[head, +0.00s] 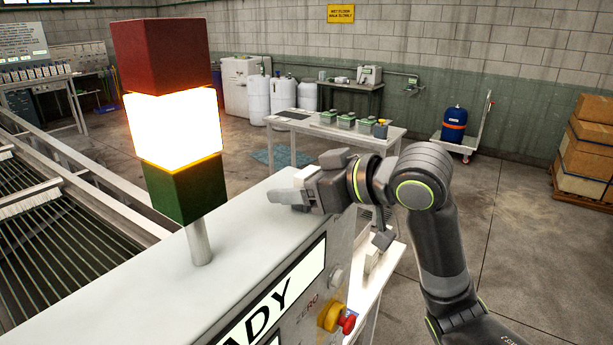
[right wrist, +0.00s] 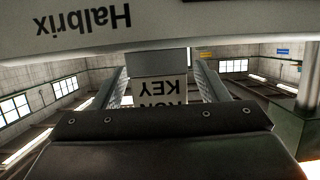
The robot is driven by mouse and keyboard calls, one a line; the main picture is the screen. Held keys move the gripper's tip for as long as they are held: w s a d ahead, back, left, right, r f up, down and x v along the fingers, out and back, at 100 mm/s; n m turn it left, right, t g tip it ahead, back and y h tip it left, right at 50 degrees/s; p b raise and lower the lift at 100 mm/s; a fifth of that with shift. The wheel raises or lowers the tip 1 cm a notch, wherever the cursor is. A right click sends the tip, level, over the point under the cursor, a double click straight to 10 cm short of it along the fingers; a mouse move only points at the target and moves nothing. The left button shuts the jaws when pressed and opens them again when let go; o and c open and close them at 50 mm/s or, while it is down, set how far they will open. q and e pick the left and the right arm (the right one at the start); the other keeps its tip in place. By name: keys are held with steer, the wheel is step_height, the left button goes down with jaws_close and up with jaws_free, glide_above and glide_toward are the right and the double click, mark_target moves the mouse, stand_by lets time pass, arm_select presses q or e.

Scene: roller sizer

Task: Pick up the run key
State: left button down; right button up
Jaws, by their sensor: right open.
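My right gripper (head: 292,194) is low over the top of the pale machine cabinet (head: 110,285), near its far right end. In the right wrist view its two fingers stand apart (right wrist: 160,88). A pale label reading "RUN KEY" (right wrist: 162,90) shows upside down between the fingers, with a plain grey block face bordering it. The lower part of the label is hidden by the gripper body. I cannot tell whether the fingers touch anything. The key itself cannot be made out in the head view. My left gripper is not in view.
A signal tower (head: 170,120) with its middle section lit stands on the cabinet. A red and yellow stop button (head: 338,317) sticks out from the cabinet's front. Behind stands a table (head: 375,132) with green-grey boxes. Open floor lies to the right.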

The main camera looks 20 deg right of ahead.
steer(key=shift+w+a+f, duration=0.1)
steer(key=shift+w+a, duration=0.05)
steer(key=c, duration=1.1)
steer(key=shift+o, duration=0.2)
step_height(320, 180, up, 10)
steer(key=b, duration=0.3)
